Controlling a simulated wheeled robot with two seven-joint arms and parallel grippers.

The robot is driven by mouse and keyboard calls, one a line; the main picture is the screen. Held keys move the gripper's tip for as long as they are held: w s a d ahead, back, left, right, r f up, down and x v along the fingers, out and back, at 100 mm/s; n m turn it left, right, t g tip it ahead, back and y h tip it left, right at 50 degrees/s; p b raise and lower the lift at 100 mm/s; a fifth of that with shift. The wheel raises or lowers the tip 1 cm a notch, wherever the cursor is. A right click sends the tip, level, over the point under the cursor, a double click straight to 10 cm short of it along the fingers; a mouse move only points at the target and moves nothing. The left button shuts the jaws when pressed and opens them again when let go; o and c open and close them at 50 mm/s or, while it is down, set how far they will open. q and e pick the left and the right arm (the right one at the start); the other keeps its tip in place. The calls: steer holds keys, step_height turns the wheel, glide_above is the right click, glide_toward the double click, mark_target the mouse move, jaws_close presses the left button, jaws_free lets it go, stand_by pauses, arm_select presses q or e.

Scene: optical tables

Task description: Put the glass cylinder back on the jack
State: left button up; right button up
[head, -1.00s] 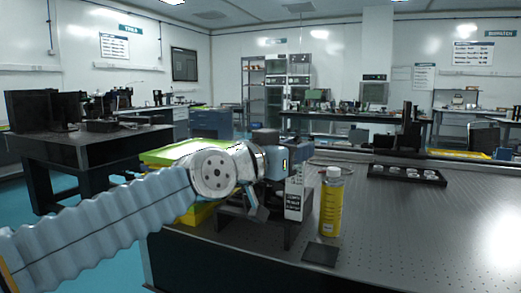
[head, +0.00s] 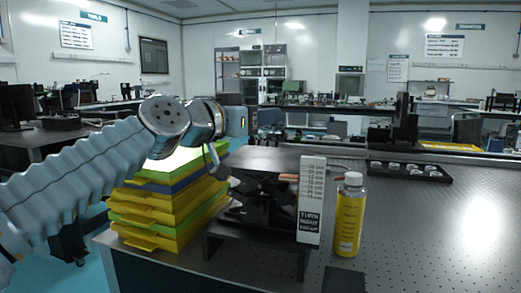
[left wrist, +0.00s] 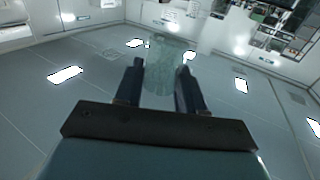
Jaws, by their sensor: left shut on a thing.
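The black jack (head: 265,188) stands on a low dark stand on the optical table. Its flat top plate (head: 285,160) looks bare. My left gripper (head: 238,122) is above and left of that plate, in front of the far benches. The left wrist view shows its two dark fingers (left wrist: 160,85) shut on the clear, pale greenish glass cylinder (left wrist: 172,62). The cylinder cannot be made out in the head view. My right gripper is not in view.
A white scale plate (head: 311,200) stands upright at the jack's right front, beside a yellow bottle (head: 349,215). Yellow and green stacked trays (head: 165,205) stand close left of the jack. A black tray (head: 410,172) lies further back. The table's right side is clear.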

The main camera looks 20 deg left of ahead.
arm_select(q)
steer(key=f, duration=0.1)
steer(key=w+f, duration=0.1)
steer(key=w, duration=0.1)
steer(key=shift+a+f+b, duration=0.25)
steer(key=shift+f+b, duration=0.1)
steer(key=shift+f, duration=0.05)
steer(key=f, duration=0.1)
steer(key=f+b, duration=0.1)
steer(key=shift+w+a+f, duration=0.1)
steer(key=shift+w+f, duration=0.25)
steer(key=shift+w, duration=0.05)
steer(key=shift+f, duration=0.4)
steer(key=shift+s, duration=0.1)
steer(key=shift+f+b, duration=0.1)
steer(key=shift+b, duration=0.25)
steer(key=shift+f, duration=0.1)
steer(key=o, duration=1.1)
